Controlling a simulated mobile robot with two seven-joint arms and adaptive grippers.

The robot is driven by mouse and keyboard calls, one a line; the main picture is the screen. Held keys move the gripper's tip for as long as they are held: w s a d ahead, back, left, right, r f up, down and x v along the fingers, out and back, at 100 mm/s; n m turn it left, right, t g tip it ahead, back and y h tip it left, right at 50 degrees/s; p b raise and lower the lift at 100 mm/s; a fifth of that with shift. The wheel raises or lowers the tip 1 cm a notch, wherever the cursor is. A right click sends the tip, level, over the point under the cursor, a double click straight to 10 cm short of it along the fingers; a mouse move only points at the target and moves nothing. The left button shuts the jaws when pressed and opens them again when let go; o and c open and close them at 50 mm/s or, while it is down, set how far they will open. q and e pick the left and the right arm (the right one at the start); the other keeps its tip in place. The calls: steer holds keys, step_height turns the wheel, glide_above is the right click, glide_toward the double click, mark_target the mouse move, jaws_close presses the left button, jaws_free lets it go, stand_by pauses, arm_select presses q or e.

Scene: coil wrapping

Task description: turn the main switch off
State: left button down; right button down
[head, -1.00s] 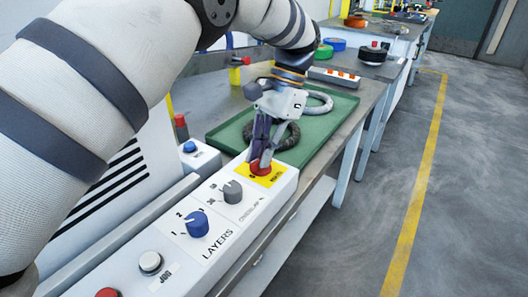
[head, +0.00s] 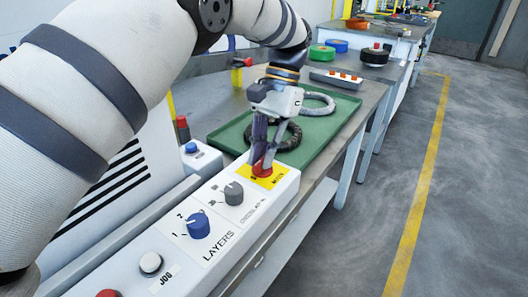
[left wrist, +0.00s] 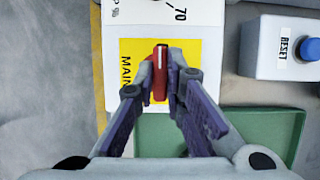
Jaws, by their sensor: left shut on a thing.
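The main switch is a red knob (head: 262,168) on a yellow plate (head: 254,177) at the far end of the white control panel (head: 180,241). In the left wrist view the red knob (left wrist: 160,66) stands between my fingertips, over the yellow plate (left wrist: 129,50) lettered "MAIN". My left gripper (head: 263,160) points down and is shut on the red knob; its fingers partly cover it. In the left wrist view the left gripper (left wrist: 160,75) has a finger on each side of the knob. My right gripper is not in view.
Nearer on the panel are a grey knob (head: 233,193), a blue knob (head: 198,226) and a white button (head: 151,263). A box with a blue reset button (head: 191,148) stands to the left.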

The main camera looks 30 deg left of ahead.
arm_select(q)
steer(key=c, duration=1.7)
jaws_free()
steer(key=shift+o, duration=0.2)
step_height(320, 180, up, 10)
steer(key=shift+f, duration=0.1)
